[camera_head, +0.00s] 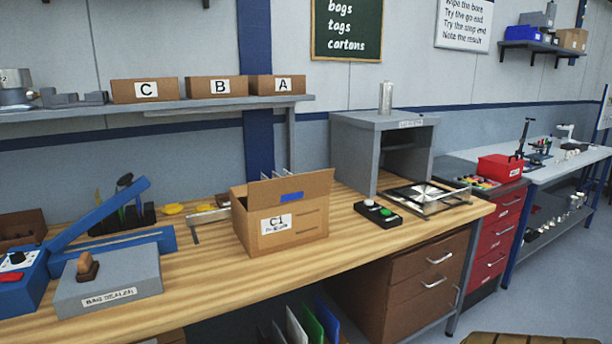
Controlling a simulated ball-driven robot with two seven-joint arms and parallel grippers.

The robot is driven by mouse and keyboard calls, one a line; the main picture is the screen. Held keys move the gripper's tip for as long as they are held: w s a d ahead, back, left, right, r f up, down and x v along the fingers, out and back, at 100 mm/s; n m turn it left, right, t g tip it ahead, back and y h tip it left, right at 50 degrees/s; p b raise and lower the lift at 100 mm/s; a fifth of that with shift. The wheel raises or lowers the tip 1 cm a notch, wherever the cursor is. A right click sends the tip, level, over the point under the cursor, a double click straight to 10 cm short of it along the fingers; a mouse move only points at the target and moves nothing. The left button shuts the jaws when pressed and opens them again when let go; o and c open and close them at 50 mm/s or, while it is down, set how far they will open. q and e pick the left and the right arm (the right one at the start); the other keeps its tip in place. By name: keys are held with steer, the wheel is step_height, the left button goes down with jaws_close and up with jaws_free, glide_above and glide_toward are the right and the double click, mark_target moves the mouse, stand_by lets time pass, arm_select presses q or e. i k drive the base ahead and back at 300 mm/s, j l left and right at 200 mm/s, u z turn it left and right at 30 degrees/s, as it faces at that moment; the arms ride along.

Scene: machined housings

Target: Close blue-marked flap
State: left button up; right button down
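A cardboard carton (300,232) labelled C1 stands on the wooden workbench, near the middle of the camera_head view. A flap (318,189) with a blue mark stands up, tilted, along the carton's front top edge. Neither of my grippers shows in this view.
A grey bag sealer (110,280) and a blue lever tool (100,215) stand left of the carton. A button box (377,211) and an open-fronted grey cabinet (383,124) are on its right. Bare bench lies in front of the carton.

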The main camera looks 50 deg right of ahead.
mark_target(266, 194)
steer(key=z, duration=1.6)
